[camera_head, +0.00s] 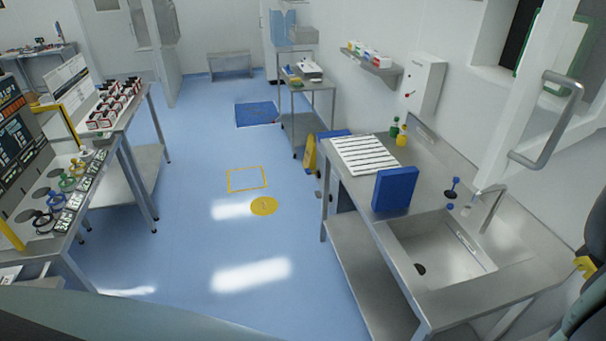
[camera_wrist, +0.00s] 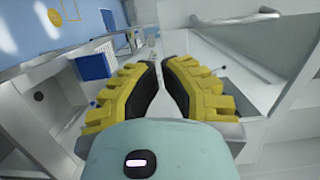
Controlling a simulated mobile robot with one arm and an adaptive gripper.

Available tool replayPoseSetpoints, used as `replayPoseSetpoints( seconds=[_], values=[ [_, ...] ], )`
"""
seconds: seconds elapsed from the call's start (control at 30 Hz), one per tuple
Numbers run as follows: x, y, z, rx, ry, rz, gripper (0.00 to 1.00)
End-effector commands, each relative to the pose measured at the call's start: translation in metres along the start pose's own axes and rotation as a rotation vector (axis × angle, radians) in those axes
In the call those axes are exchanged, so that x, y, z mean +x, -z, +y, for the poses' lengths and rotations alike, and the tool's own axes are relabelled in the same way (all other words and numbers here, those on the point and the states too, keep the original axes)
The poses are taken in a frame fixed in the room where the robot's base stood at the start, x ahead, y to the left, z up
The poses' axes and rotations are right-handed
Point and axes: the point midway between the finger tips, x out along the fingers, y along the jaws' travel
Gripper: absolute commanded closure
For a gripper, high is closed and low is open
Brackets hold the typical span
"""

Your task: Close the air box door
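A white door with a grey bar handle (camera_head: 548,128) stands swung out from the wall at the upper right of the head view. I take this to be the air box door (camera_head: 515,110). Behind it is a dark wall opening (camera_head: 518,32). The handle also shows at the top of the wrist view (camera_wrist: 232,18). My gripper (camera_wrist: 160,62) has yellow ribbed fingers with dark inner pads. Its tips are close together with a narrow gap, and nothing is seen between them. In the head view only a yellow bit of it shows at the right edge, below the handle and apart from it.
A steel sink bench (camera_head: 480,305) stands below the door, with a tap (camera_head: 490,205), a blue bin (camera_head: 395,188) and bottles (camera_head: 402,135). A wall box (camera_head: 425,85) is farther back. A workbench (camera_head: 130,125) is on the left. The blue floor (camera_head: 200,270) between is open.

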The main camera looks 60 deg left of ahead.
Motion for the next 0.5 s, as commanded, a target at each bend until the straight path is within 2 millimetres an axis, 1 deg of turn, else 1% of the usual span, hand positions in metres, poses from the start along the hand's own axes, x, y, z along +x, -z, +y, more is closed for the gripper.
replayPoseSetpoints(
  seconds=[0.17, 0.5],
  values=[
    [0.021, -0.002, -0.006, 0.004, 0.002, -0.013, 1.0],
    [0.082, -0.002, -0.007, 0.006, 0.001, -0.011, 1.0]
  ],
)
